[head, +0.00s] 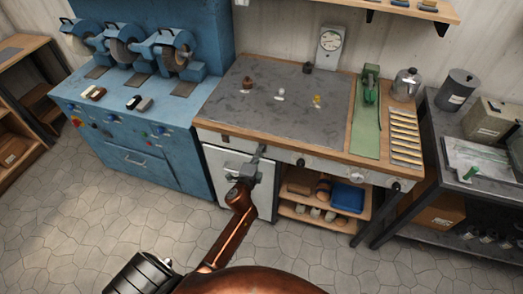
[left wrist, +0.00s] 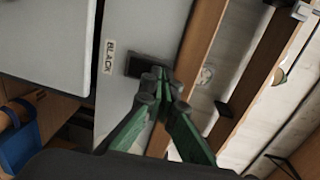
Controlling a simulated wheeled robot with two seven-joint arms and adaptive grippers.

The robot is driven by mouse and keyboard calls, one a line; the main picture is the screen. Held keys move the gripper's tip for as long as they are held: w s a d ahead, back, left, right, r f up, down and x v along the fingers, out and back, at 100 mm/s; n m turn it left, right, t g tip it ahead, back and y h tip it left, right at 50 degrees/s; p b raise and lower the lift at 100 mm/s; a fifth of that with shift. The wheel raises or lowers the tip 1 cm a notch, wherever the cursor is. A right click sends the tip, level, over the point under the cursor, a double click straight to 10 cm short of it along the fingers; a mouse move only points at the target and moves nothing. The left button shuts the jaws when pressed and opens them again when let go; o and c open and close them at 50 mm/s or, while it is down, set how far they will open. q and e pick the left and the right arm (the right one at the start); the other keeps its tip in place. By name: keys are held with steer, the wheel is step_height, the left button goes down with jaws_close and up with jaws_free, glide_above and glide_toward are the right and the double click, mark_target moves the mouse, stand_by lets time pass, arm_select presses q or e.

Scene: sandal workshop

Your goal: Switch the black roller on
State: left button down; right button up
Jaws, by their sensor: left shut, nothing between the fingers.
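My left gripper (head: 259,155) is at the front of the workbench, its fingers shut and empty, pointing at the bench's front rail. In the left wrist view the green fingertips (left wrist: 162,82) meet right beside a small dark switch block (left wrist: 143,67). I cannot tell whether they touch it. The block sits on a pale panel next to a label reading "BLACK" (left wrist: 109,56). The fingers partly hide the block, and its on or off position cannot be told. The black roller itself cannot be clearly identified. My right gripper is not in view.
The workbench (head: 222,105) has a dark grey top with small coloured items. A blue machine (head: 135,158) with several wheels stands at left. Below the bench, an open shelf holds a blue bin (head: 347,197). A dark side table (head: 437,150) stands at right. The stone floor in front is clear.

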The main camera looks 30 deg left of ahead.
arm_select(q)
steer(key=shift+w, duration=0.2)
steer(key=shift+s, duration=0.1)
steer(key=p+v, duration=0.1)
steer(key=v, duration=0.7)
steer(key=shift+f, duration=0.4)
